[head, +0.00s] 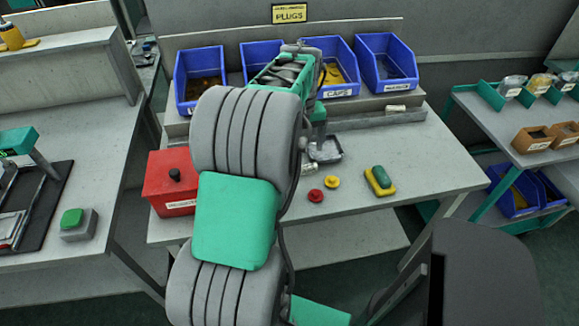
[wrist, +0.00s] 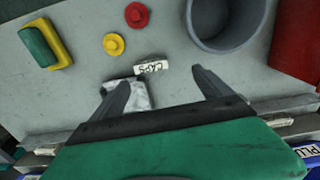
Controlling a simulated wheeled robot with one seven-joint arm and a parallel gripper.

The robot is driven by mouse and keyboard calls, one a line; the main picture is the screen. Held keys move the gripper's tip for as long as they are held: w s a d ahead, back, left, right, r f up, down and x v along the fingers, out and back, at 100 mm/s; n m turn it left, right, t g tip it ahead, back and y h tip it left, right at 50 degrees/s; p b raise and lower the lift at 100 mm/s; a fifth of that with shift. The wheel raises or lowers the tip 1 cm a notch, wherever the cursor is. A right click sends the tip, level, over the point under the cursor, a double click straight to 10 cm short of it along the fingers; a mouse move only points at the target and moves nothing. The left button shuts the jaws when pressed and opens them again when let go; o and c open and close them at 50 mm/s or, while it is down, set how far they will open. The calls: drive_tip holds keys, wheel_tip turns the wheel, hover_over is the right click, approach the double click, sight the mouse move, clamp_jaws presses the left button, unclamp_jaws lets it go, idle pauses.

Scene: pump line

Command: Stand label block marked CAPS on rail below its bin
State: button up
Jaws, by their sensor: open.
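The label block marked CAPS (wrist: 152,66) lies on the bench in the wrist view, its lettering upside down there. My gripper (wrist: 160,84) is open, its two fingers on either side of the block's near side, with nothing held. Whether the fingers have reached its height is unclear. The blue bin with the CAPS label (head: 338,93) stands in the back row, third from the left. The rail (head: 360,118) runs below the bins.
A label block (head: 396,108) is on the rail below the right bin. A grey cup (wrist: 225,20), red box (head: 172,185), red cap (head: 315,195), yellow cap (head: 332,182) and green-yellow block (head: 379,181) stand around. A crumpled-looking silvery tray (wrist: 138,94) lies beside the left finger.

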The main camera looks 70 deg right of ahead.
sight(307, 167)
drive_tip(key=shift+s+d+f, duration=0.2)
drive_tip(key=shift+s+f, duration=0.25)
drive_tip(key=shift+s, duration=0.05)
drive_tip(key=shift+s+d+f, duration=0.15)
drive_tip(key=shift+s+f, duration=0.25)
drive_tip(key=shift+s, duration=0.05)
wheel_tip(307, 167, down, 6)
drive_tip(key=shift+a+f+p, duration=0.1)
drive_tip(key=shift+f+p, duration=0.1)
drive_tip(key=shift+p, duration=0.2)
drive_tip(key=shift+c, duration=0.3)
drive_tip(key=shift+r, duration=0.1)
drive_tip(key=c, duration=1.5)
